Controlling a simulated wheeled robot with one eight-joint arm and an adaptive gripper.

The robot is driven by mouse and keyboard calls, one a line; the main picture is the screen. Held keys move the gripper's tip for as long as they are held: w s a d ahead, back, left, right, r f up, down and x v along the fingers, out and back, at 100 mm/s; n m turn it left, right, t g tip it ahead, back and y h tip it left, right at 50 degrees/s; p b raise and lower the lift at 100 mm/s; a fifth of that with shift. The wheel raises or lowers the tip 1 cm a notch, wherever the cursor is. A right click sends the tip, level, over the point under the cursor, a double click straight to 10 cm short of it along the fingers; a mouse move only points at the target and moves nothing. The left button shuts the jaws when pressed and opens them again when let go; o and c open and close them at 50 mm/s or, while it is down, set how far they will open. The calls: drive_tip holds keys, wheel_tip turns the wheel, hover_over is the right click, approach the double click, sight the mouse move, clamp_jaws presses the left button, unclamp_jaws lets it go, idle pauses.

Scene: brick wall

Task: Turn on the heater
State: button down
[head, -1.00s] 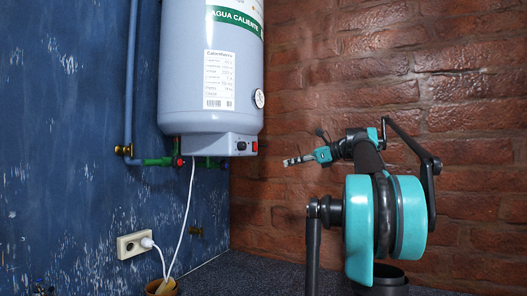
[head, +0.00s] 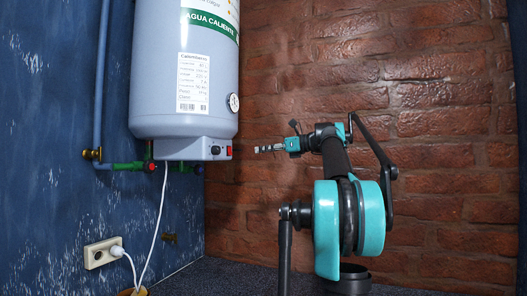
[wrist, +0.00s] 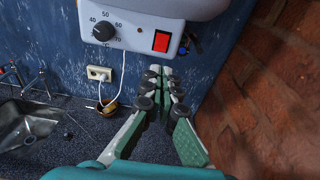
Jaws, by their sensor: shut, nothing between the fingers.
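A grey-white water heater (head: 185,75) hangs on the blue wall in the head view. Its lower panel (wrist: 130,42) fills the top of the wrist view. The panel carries a black dial (wrist: 103,31) with temperature numbers and a red rocker switch (wrist: 161,41) to the dial's right. The switch also shows at the panel's right end in the head view (head: 229,152). My gripper (head: 257,149) is shut and empty, just right of the switch and about level with it. In the wrist view my gripper's fingertips (wrist: 160,70) are together, below the switch in the picture, apart from the panel.
A wall socket (head: 101,254) with a white plug and cable (head: 153,225) sits below the heater. Pipes with a red valve handle (head: 151,167) run under it at the left. A brick wall (head: 440,150) stands behind my arm. A sink (wrist: 25,125) is at the wrist view's left.

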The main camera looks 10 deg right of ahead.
sight(231, 155)
drive_tip(key=x, duration=1)
drive_tip(key=shift+a, duration=0.15)
drive_tip(key=shift+w+a+f, duration=0.1)
